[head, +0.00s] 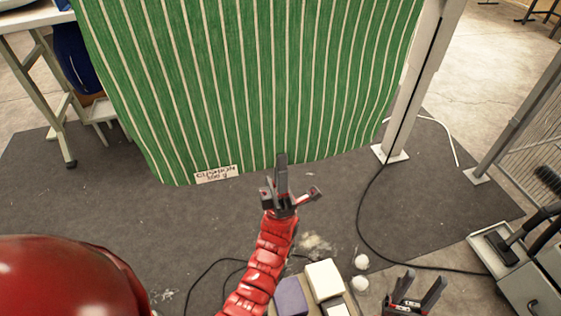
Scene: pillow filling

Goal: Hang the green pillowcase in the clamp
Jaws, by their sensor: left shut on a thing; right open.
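The green pillowcase (240,80) with cream stripes hangs as a broad sheet across the upper middle of the head view. Its top runs out of the picture, and no clamp shows. A pale label reading "CUSHION" (217,174) is on its lower edge at left. My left gripper (281,163), on the red arm, is shut on the pillowcase at the middle of its lower hem. My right gripper (421,284) is at the bottom right, open and empty, apart from the cloth.
A white post (408,100) stands right of the cloth, with a black cable beside it. A white table (22,22) is at upper left. A grey cabinet (535,290) is at lower right. White and purple blocks (324,280) and white tufts (361,262) lie at bottom centre.

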